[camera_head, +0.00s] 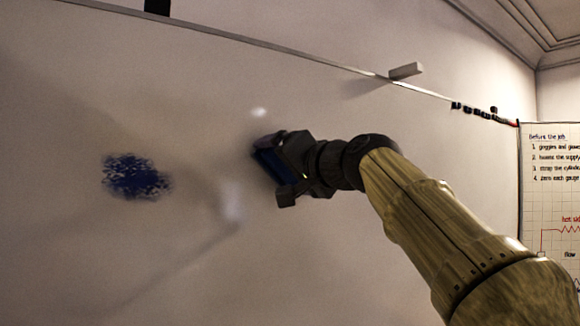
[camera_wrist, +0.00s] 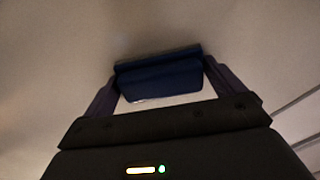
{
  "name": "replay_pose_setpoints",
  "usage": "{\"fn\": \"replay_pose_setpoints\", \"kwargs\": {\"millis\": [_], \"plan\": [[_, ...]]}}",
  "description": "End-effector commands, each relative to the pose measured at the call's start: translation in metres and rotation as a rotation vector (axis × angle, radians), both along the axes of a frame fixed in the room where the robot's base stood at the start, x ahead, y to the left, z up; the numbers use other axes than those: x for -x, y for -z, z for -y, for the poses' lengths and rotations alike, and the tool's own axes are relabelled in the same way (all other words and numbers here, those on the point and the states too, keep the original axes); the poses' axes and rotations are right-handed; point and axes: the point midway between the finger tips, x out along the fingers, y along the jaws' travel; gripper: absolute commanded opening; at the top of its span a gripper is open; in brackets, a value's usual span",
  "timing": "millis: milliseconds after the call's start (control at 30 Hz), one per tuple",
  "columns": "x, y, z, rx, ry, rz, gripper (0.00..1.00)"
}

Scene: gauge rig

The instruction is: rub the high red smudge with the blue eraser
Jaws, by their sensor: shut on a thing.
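No red smudge shows in either view; any mark behind the eraser and gripper is hidden. A dark blue smudge (camera_head: 136,176) is on the board to the left, apart from the eraser.
The whiteboard (camera_head: 150,90) is broad and mostly bare. A gridded paper chart (camera_head: 550,190) with writing is at the right edge.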

Motion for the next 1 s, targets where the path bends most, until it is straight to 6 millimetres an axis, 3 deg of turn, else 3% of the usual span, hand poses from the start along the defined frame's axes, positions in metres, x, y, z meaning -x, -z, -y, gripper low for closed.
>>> {"fn": "replay_pose_setpoints", "kwargs": {"millis": [667, 1000], "plan": [[0.001, -0.007, 0.002, -0.001, 0.000, -0.001, 0.76], [-0.013, -0.007, 0.021, 0.001, 0.003, -0.001, 0.76]]}}
